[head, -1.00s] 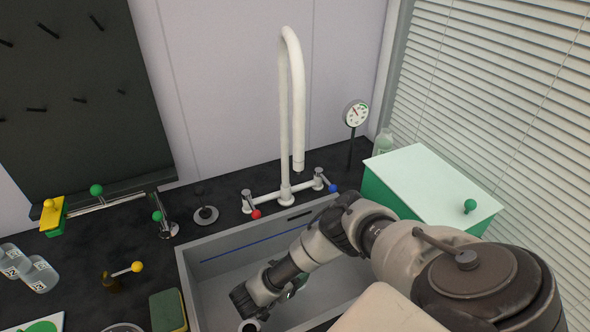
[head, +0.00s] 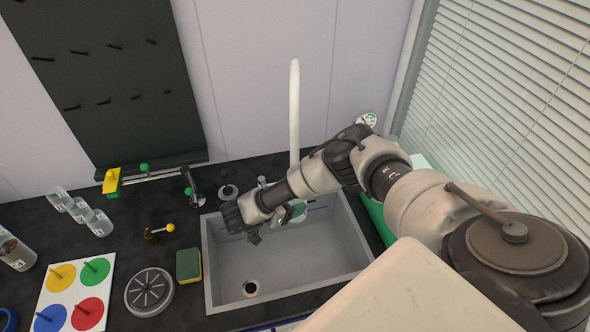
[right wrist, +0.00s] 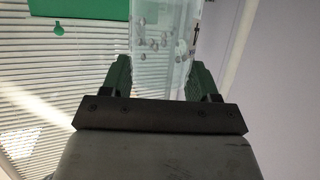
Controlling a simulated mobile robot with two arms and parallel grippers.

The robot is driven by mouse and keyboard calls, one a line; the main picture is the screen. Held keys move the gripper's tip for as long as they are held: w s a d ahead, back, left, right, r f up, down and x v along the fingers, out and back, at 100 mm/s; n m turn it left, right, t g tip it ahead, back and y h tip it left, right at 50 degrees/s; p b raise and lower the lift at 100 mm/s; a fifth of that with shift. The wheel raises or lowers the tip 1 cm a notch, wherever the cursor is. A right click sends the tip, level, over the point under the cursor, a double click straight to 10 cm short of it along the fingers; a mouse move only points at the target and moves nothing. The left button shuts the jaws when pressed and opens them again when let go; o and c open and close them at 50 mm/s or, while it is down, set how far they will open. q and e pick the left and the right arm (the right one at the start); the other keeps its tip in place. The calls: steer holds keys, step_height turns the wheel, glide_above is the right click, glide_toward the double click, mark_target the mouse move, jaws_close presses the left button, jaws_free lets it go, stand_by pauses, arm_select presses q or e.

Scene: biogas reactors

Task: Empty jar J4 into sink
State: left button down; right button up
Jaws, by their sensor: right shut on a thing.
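My right gripper (head: 243,222) is over the back left part of the grey sink (head: 222,297) in the head view. In the right wrist view its two green fingers (right wrist: 162,76) are shut on a clear jar (right wrist: 165,38), one on each side. Drops or bubbles show on the jar's wall. I see no dark contents in it, and its label cannot be read. The sink's drain (head: 250,288) is visible at the front left of the basin. My left gripper is not in view.
A white tap (head: 294,110) rises behind the sink, partly behind my arm. A sponge (head: 189,264) and a round slotted disc (head: 149,291) lie left of the sink. Several clear jars (head: 98,223) and a jar with brown contents (head: 16,253) stand farther left.

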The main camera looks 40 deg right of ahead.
step_height(320, 180, up, 3)
steer(key=shift+f+p, duration=0.15)
steer(key=shift+p, duration=0.25)
step_height(320, 180, up, 10)
steer(key=shift+f, duration=0.25)
stand_by(0.3)
step_height(320, 180, down, 5)
steer(key=a+b, duration=0.2)
steer(key=s+a+r+n+t+y+b, duration=0.1)
steer(key=s+a+n+t+b, duration=0.2)
steer(key=a, duration=0.3)
steer(key=s+a+r+n+t+y+b, duration=0.1)
steer(key=s+a+n+t+b, duration=0.3)
steer(key=a+n+t, duration=0.1)
steer(key=shift+a+r+t+y+b, duration=0.2)
steer(key=shift+a+t+y+b, duration=0.2)
steer(key=shift+a, duration=0.35)
